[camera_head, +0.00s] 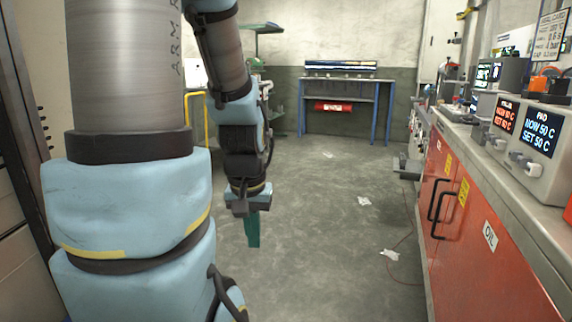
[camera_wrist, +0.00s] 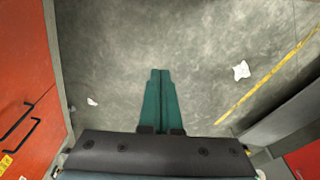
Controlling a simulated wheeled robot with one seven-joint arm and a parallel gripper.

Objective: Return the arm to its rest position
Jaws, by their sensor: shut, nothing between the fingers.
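My gripper (camera_head: 252,232) hangs at the end of my arm left of the middle in the head view, pointing down over bare floor. In the wrist view its two green fingers (camera_wrist: 160,74) lie side by side, closed together with nothing between them. My arm's grey and light-blue links fill the left of the head view and hide part of the room behind them. The gripper touches nothing that I can see.
Red cabinets (camera_head: 462,215) with a worktop carrying controllers (camera_head: 528,148) run along the right. A blue-legged bench (camera_head: 340,82) stands at the far wall. White scraps (camera_head: 389,254) lie on the floor.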

